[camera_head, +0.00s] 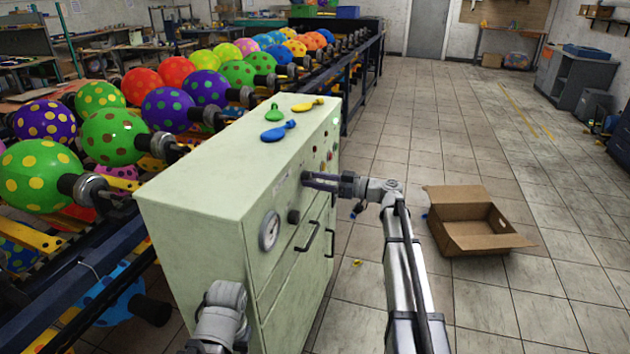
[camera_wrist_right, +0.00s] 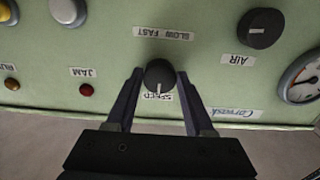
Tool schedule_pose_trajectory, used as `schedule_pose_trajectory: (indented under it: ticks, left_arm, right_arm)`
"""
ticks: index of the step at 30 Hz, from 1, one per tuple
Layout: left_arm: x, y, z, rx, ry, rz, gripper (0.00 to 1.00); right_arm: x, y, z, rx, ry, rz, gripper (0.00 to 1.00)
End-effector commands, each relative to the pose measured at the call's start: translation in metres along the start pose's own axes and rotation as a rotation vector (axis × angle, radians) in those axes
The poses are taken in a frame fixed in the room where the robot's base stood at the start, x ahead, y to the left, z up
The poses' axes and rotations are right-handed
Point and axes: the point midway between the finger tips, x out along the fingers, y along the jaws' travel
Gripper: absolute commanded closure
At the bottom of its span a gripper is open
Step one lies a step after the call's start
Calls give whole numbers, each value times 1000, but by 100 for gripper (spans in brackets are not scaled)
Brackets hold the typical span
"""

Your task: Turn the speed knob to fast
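The green control cabinet (camera_head: 215,180) stands in the middle of the head view. My right gripper (camera_head: 312,181) reaches its front face from the right. In the right wrist view the black round speed knob (camera_wrist_right: 160,75) sits between the two fingertips of that gripper (camera_wrist_right: 160,80). The fingers stand apart on either side of the knob; I cannot tell whether they touch it. The knob's white mark points down in the picture, towards the SPEED label (camera_wrist_right: 157,97). The SLOW FAST label (camera_wrist_right: 163,34) is on the opposite side. My left gripper is not visible.
Beside the knob are a black AIR knob (camera_wrist_right: 260,27), a red JAM button (camera_wrist_right: 86,89) and a gauge (camera_wrist_right: 302,80). Deflated balloons (camera_head: 278,131) lie on the cabinet top. A rack of dotted balloons (camera_head: 112,135) stands left. An open cardboard box (camera_head: 470,220) lies on the floor right.

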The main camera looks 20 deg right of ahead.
Motion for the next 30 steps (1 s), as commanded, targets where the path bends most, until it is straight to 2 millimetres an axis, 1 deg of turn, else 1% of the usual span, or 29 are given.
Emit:
schedule_pose_trajectory:
  ticks: [1, 2, 13, 14, 22, 26, 30]
  left_arm:
    - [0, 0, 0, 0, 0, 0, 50]
    - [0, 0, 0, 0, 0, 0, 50]
    - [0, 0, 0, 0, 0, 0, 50]
    - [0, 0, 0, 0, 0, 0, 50]
    - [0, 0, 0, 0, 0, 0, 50]
    - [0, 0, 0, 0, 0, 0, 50]
    - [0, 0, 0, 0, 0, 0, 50]
  right_arm:
    - [0, 0, 0, 0, 0, 0, 54]
    - [0, 0, 0, 0, 0, 0, 57]
    - [0, 0, 0, 0, 0, 0, 99]
    - [0, 0, 0, 0, 0, 0, 100]
    - [0, 0, 0, 26, 0, 0, 100]
    - [0, 0, 0, 84, 0, 0, 100]
    - [0, 0, 0, 185, 0, 0, 100]
